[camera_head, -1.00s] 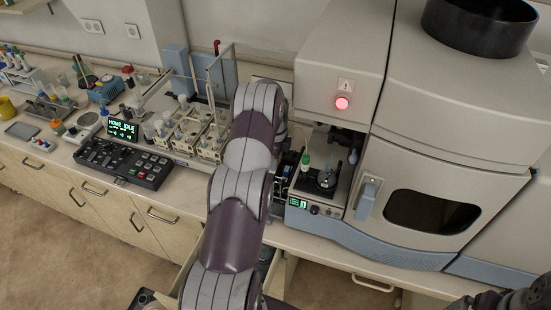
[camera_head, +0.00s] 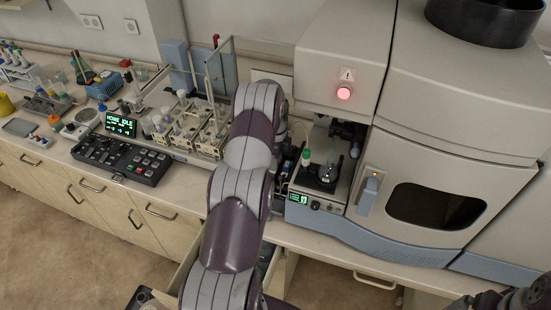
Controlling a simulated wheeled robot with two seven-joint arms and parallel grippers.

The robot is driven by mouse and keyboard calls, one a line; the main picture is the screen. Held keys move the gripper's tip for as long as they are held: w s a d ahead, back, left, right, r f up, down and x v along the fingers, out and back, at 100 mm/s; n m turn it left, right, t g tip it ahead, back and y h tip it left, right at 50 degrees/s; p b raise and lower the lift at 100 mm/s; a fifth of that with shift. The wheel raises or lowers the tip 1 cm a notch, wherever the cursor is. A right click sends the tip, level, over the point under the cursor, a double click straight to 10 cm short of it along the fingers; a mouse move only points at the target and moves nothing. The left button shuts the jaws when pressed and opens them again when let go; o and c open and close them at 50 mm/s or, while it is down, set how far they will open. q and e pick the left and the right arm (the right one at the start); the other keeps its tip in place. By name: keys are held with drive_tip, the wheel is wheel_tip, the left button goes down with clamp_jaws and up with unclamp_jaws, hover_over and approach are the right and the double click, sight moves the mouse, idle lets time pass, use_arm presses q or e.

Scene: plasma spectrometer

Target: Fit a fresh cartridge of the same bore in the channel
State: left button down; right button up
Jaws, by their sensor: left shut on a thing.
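My left arm rises through the middle of the picture and bends down at its top, in front of the spectrometer's left side. My left gripper (camera_head: 285,166) is at the far end, mostly behind my own arm, low beside the small instrument bay. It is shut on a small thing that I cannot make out. The channel and the cartridges are too hidden or small to tell apart. Part of my right arm shows at bottom right.
The large spectrometer (camera_head: 440,125) with a lit red lamp (camera_head: 344,92) fills the right. On the left bench are a rack of bottles (camera_head: 185,125), a black keypad console (camera_head: 120,158) and a display (camera_head: 121,123). A drawer (camera_head: 190,262) below the bench stands open.

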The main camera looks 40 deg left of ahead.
use_arm(q)
drive_tip(key=shift+f, duration=0.35)
drive_tip(key=shift+f+b, duration=0.25)
drive_tip(key=shift+b, duration=0.1)
drive_tip(key=c, duration=0.8)
unclamp_jaws()
drive_tip(key=shift+s+r, duration=0.1)
